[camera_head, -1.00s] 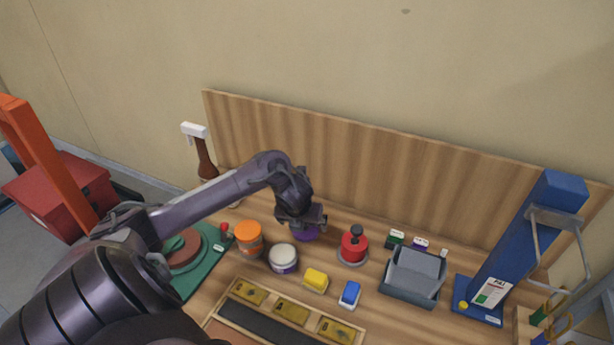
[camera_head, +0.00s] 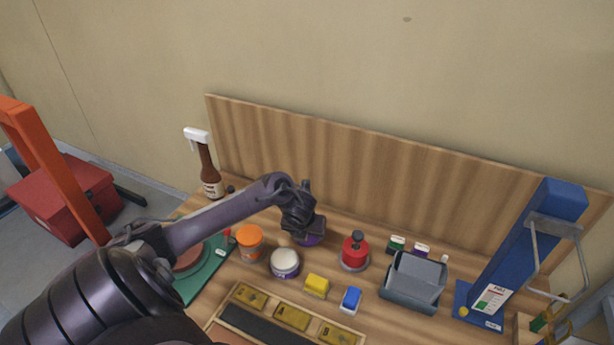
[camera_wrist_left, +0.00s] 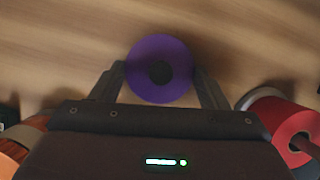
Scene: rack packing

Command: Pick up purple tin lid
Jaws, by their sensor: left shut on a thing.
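The purple tin lid (camera_wrist_left: 160,52) is a round purple disc with a dark centre, seen in the left wrist view between my two fingers. My left gripper (camera_wrist_left: 160,83) is shut on it, with a finger against each side. In the head view a small part of the purple lid (camera_head: 309,240) shows below my left gripper (camera_head: 306,234), near the back of the wooden table. The gripper hides most of the lid there. I cannot tell whether the lid touches the table. My right gripper is not in view.
A white-topped tin (camera_head: 285,262) and an orange tin (camera_head: 249,241) stand to the left and front of the lid. A red stamp-like object (camera_head: 354,250) stands to its right. The wooden backboard (camera_head: 400,170) rises behind. A grey bin (camera_head: 413,281) and a blue stand (camera_head: 520,245) are further right.

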